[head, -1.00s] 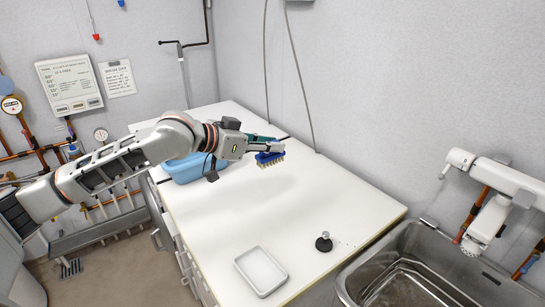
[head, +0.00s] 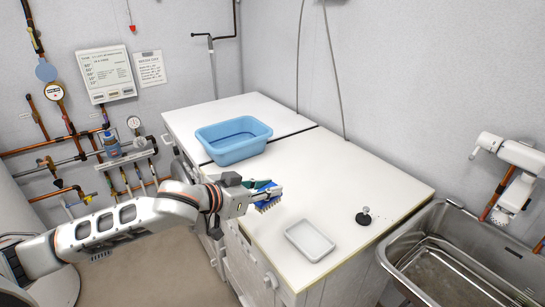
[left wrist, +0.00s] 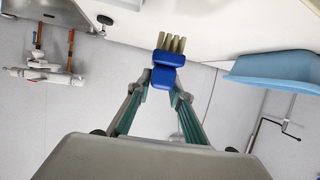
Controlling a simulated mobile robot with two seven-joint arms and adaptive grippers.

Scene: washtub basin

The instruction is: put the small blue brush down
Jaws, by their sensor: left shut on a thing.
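The small blue brush (head: 267,203) has a blue body and pale bristles. My left gripper (head: 272,191) is shut on it in the head view, over the near left part of the white counter. The bristles point downward. In the left wrist view, the brush (left wrist: 165,62) sits between the fingertips of the left gripper (left wrist: 164,82), with its tan bristles away from the palm. I cannot tell how far the bristles are above the counter. My right gripper is not in view.
A light blue tub (head: 234,140) stands on the far counter. A metal sink (head: 450,262) is at the right. The counter's middle (head: 330,175) is clear.

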